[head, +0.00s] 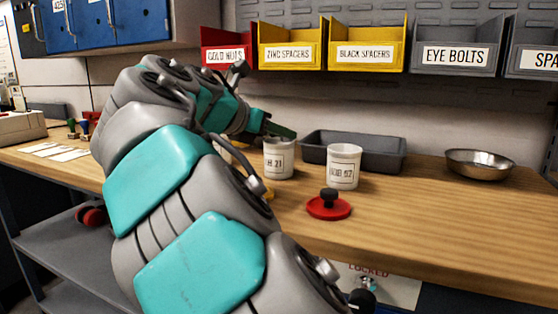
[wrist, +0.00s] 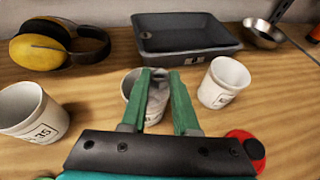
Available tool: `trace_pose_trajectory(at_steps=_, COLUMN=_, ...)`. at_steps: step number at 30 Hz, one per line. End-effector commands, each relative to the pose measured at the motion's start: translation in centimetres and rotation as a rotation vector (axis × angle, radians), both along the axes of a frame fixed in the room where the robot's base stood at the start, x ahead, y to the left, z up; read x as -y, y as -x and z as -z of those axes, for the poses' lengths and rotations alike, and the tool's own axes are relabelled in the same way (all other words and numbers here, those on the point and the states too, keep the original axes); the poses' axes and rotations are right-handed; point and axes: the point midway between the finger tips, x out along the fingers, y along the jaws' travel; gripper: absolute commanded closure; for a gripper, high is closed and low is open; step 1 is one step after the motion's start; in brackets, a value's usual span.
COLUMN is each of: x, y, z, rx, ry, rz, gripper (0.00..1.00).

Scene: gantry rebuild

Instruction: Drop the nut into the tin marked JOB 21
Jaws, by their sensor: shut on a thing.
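The tin marked JOB 21 (head: 278,160) is a white tin standing upright on the bench, its label partly readable in the head view. My gripper (head: 292,133) is over its rim in that view. In the wrist view the green fingers of my gripper (wrist: 160,74) are closed on a small grey thing, the nut (wrist: 158,88), whose outline is hard to make out. The JOB 21 tin (wrist: 128,84) shows behind and below the fingers, partly covered by them. The nut cannot be made out in the head view.
A second white tin (head: 343,167) stands right of JOB 21, and one marked 35 (wrist: 30,112) at left. Yellow earmuffs (wrist: 55,45), a dark tray (head: 365,150), a metal bowl (head: 480,162) and a red disc with a black knob (head: 329,206) are around.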

Motion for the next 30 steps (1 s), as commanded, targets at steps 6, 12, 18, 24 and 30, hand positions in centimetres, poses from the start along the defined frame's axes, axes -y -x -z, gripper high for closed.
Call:
trace_pose_trajectory(at_steps=6, x=0.0, y=0.0, z=0.0, rx=0.0, ry=0.0, rz=0.0, gripper=0.59)
trace_pose_trajectory(at_steps=12, x=0.0, y=0.0, z=0.0, rx=0.0, ry=0.0, rz=0.0, gripper=0.36)
trace_pose_trajectory(at_steps=18, x=0.0, y=0.0, z=0.0, rx=0.0, ry=0.0, rz=0.0, gripper=0.36)
trace_pose_trajectory(at_steps=24, x=-0.4, y=0.4, z=-0.3, rx=0.0, ry=0.0, rz=0.0, gripper=0.36)
trace_pose_trajectory(at_steps=30, x=-1.9, y=2.2, z=-1.3, rx=0.004, ry=0.0, rz=-0.006, gripper=0.36)
